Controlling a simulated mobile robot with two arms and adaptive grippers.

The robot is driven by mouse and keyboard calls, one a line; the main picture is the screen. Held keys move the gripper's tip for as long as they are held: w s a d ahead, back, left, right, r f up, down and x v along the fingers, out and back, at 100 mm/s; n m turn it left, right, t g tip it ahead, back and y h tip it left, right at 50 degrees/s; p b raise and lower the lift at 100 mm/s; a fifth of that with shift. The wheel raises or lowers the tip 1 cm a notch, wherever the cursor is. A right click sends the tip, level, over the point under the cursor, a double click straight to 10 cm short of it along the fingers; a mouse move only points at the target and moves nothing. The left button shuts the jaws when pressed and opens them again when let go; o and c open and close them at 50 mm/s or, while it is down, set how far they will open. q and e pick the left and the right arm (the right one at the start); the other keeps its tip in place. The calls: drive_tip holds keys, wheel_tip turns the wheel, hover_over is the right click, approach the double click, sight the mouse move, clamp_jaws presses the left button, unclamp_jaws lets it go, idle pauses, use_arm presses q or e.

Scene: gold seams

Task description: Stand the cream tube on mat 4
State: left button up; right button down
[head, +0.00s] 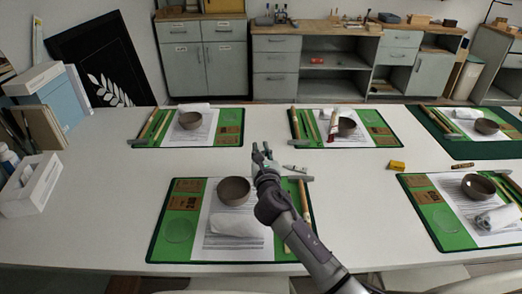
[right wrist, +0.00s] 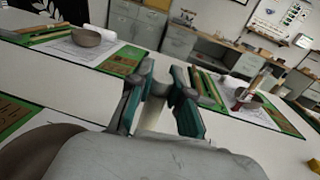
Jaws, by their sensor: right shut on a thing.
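My right gripper (head: 264,155) is over the bare table just behind the front left mat. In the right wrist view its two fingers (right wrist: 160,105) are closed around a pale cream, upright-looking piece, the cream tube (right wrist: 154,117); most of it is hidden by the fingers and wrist. Green mats with white sheets lie on the table: front left (head: 166,234), back left (head: 228,141), back middle (head: 385,141), back right (head: 445,147) and front right (head: 415,195). I cannot read which one is mat 4. My left gripper is not in view.
A small white tube with a dark end (head: 295,169) lies right of the gripper. A brown bowl (head: 234,191) and white cloth roll (head: 237,222) rest on the front left mat. A yellow block (head: 397,166) lies on clear table.

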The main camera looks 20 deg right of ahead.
drive_tip(key=c, duration=1.1)
unclamp_jaws()
drive_tip(key=shift+w+f, duration=0.1)
drive_tip(key=shift+f, duration=0.35)
drive_tip(key=shift+r, duration=0.15)
drive_tip(key=shift+r+p, duration=0.35)
drive_tip(key=shift+r, duration=0.25)
drive_tip(key=s, duration=0.4)
drive_tip(key=s+a, duration=0.1)
drive_tip(key=s, duration=0.3)
drive_tip(key=s+a, duration=0.1)
drive_tip(key=s, duration=0.3)
drive_tip(key=shift+p, duration=0.3)
